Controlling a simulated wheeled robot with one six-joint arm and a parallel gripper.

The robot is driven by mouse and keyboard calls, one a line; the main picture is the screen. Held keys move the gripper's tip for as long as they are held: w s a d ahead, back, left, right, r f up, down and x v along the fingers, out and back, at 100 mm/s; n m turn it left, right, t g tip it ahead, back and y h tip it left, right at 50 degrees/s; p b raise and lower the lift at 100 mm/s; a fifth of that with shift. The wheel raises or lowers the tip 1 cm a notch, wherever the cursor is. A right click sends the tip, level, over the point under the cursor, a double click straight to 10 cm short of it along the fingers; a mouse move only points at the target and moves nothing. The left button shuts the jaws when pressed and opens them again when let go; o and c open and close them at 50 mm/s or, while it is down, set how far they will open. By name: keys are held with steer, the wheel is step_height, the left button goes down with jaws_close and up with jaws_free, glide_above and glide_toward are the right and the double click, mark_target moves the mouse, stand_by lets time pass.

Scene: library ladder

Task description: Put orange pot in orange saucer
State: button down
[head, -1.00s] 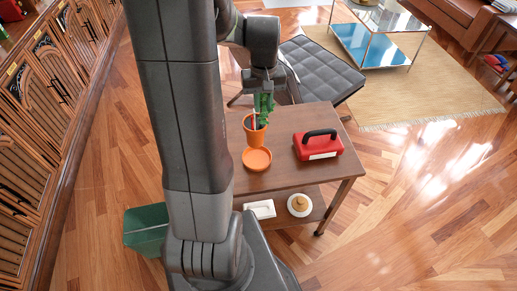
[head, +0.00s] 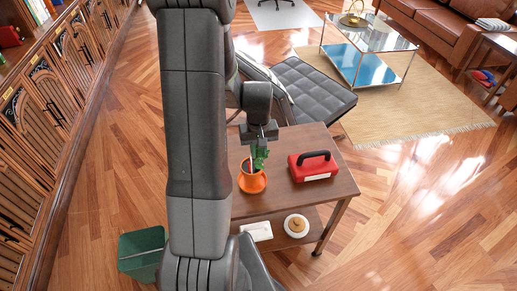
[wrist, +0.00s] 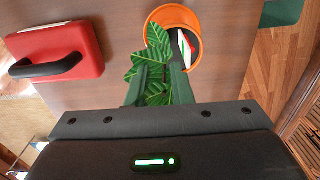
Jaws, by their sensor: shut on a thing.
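The orange pot (head: 251,174) with its green leafy plant (head: 260,154) is over the orange saucer (head: 252,188) on the brown table. Pot and saucer overlap in the head view, so I cannot tell whether they touch. In the wrist view the pot (wrist: 196,44) shows as an orange ring at the top, with a dark, white and red thing inside. My gripper (wrist: 160,85) is shut on the plant's leaves (wrist: 155,62), above the pot. The saucer is mostly hidden behind the pot.
A red case (head: 314,166) with a black handle stands on the table (head: 335,190), right of the pot. A white box (head: 257,231) and a round white-and-gold thing (head: 296,225) are on the lower shelf. A green bin (head: 141,252) stands at the left.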

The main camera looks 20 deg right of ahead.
steer(key=shift+f, duration=0.1)
steer(key=c, duration=1.3)
jaws_free()
step_height(320, 180, up, 12)
steer(key=shift+r+b, duration=0.1)
steer(key=shift+b, duration=0.3)
